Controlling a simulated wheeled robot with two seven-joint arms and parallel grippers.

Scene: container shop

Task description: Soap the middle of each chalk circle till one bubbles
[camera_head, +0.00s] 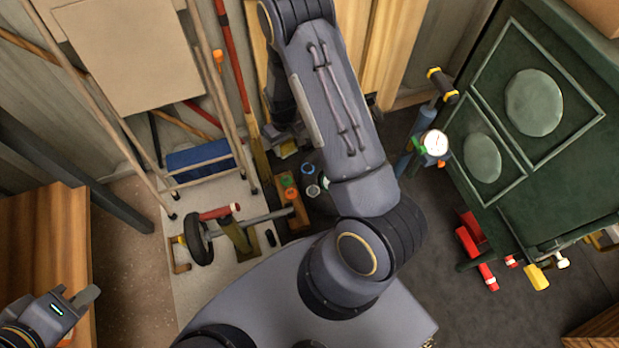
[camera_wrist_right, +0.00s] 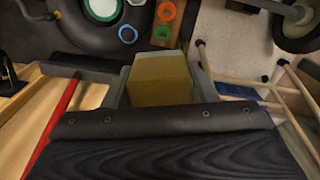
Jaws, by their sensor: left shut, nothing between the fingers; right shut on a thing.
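My right gripper (camera_wrist_right: 160,85) is shut on a yellow sponge-like block (camera_wrist_right: 160,78), which fills the gap between its fingers. A blue one (camera_head: 308,169) and a pale one (camera_head: 313,190) show in the head view. I cannot tell which are chalk. The block appears apart from them. My left gripper (camera_head: 80,298) is shut and empty at the lower left.
A wooden strip (camera_head: 293,212) with orange and green rings stands beside the dark surface. A wheeled frame (camera_head: 198,240) is left of it. A pressure gauge (camera_head: 434,143) and a green cabinet (camera_head: 570,160) with pale discs are right. Red tools (camera_head: 470,235) lie below.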

